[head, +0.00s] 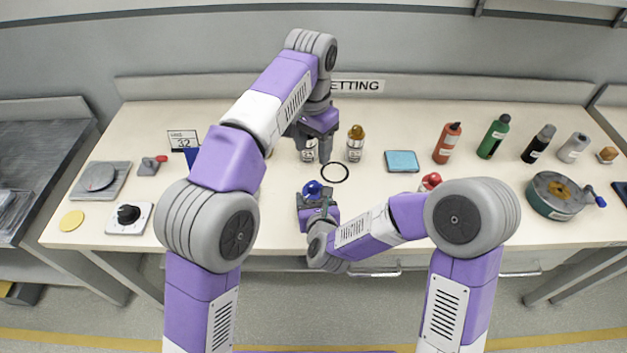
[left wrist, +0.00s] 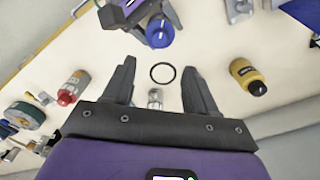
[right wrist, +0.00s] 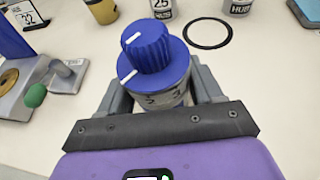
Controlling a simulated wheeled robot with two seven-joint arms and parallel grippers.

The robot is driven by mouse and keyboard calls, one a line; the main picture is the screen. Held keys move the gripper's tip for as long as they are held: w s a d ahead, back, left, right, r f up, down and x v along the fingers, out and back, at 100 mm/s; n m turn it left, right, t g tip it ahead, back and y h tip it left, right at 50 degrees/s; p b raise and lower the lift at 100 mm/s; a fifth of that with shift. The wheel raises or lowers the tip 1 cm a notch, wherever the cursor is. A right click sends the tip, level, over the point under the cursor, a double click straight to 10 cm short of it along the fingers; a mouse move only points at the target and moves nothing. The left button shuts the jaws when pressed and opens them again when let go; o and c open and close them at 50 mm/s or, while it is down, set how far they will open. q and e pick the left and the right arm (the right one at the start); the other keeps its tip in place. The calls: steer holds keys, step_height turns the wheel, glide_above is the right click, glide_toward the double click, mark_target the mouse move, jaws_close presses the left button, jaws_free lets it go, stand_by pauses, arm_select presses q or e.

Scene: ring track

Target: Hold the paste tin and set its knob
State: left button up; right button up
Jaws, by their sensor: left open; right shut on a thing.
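The paste tin (right wrist: 168,98) is a short grey can with numerals on its side and a blue ribbed knob (right wrist: 148,47) on top. White marks show on the knob and on the blue collar below it. My right gripper (head: 315,197) is shut around the tin's body and holds it upright near the table's front edge. The blue knob also shows in the left wrist view (left wrist: 160,33). My left gripper (head: 314,155) is open and empty behind the tin, apart from the knob. A number card (head: 183,140), seemingly reading 32, stands at the back left.
A black ring (head: 334,173) lies flat behind the tin. A small labelled can (head: 308,152) and an amber-topped one (head: 355,143) stand nearby. A white dial box (head: 129,217) is at left. Several bottles and a round green container (head: 556,196) are at right.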

mark_target(313, 184)
arm_select(q)
steer(key=shift+m, duration=0.6)
step_height(313, 184, down, 12)
steer(key=shift+d, duration=0.1)
jaws_close()
